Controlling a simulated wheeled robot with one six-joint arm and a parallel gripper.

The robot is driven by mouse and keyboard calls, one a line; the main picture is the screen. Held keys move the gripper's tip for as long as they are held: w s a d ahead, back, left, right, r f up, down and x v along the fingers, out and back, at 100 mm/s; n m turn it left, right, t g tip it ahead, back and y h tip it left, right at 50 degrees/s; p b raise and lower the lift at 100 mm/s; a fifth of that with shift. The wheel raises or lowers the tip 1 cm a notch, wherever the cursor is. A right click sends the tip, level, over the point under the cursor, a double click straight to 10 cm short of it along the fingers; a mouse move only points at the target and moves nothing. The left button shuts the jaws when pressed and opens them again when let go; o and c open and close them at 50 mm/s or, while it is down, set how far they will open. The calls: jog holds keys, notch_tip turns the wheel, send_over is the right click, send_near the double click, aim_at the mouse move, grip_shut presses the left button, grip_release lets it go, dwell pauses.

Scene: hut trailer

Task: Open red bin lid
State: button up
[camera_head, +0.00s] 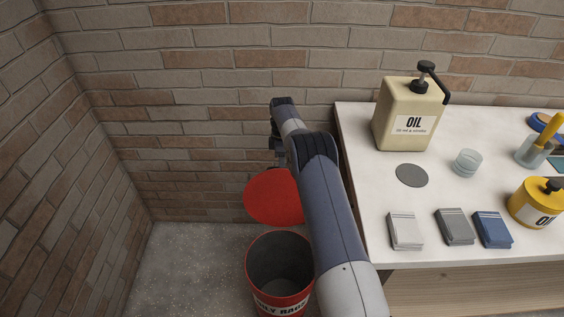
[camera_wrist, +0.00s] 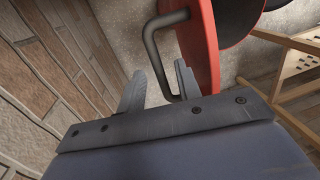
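The red bin (camera_head: 281,303) stands on the floor left of the workbench, and its dark inside shows. Its red lid (camera_head: 272,197) is tilted up at the back of the bin, towards the wall; the lid also shows edge-on in the wrist view (camera_wrist: 198,45). A dark bent handle (camera_wrist: 153,47) sticks out from the lid. My gripper (camera_wrist: 158,85) has its two fingers apart, with the handle's lower part between them. I cannot tell whether either finger touches it. In the head view my arm hides part of the lid and most of the gripper.
Brick walls stand close behind and to the left (camera_head: 45,150). Bare floor (camera_head: 190,265) lies left of the bin.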

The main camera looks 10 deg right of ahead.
jog(key=shift+c, duration=0.5)
grip_shut()
